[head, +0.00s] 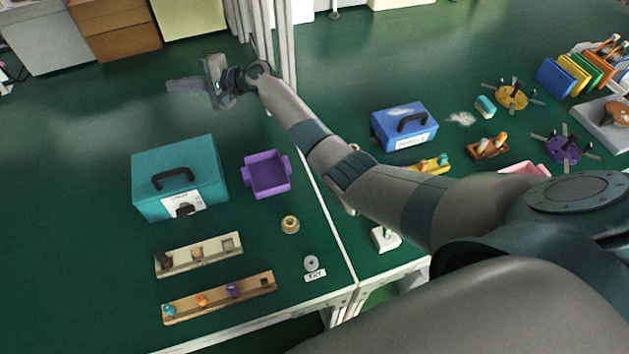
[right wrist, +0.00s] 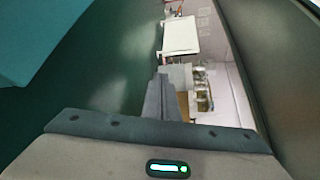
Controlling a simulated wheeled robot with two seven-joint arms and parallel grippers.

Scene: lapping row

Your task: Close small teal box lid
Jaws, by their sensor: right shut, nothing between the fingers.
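The teal box (head: 180,155) stands on the left green worktop in the head view. Its lid looks down flat on the box, with a black handle on top. A white label and a dark latch are on its front. My right gripper (head: 184,85) is behind and above the box, apart from it, pointing left. It is shut and empty. In the right wrist view its fingers (right wrist: 161,98) are together, and a teal surface, likely the box (right wrist: 35,35), fills the upper left corner. My left gripper is not in view.
A purple bin (head: 267,175) sits right of the box. Two peg boards, a light one (head: 210,254) and a brown one (head: 217,299), lie in front. A metal post (head: 284,50) rises behind my right arm. A blue box (head: 404,127) stands on the right worktop.

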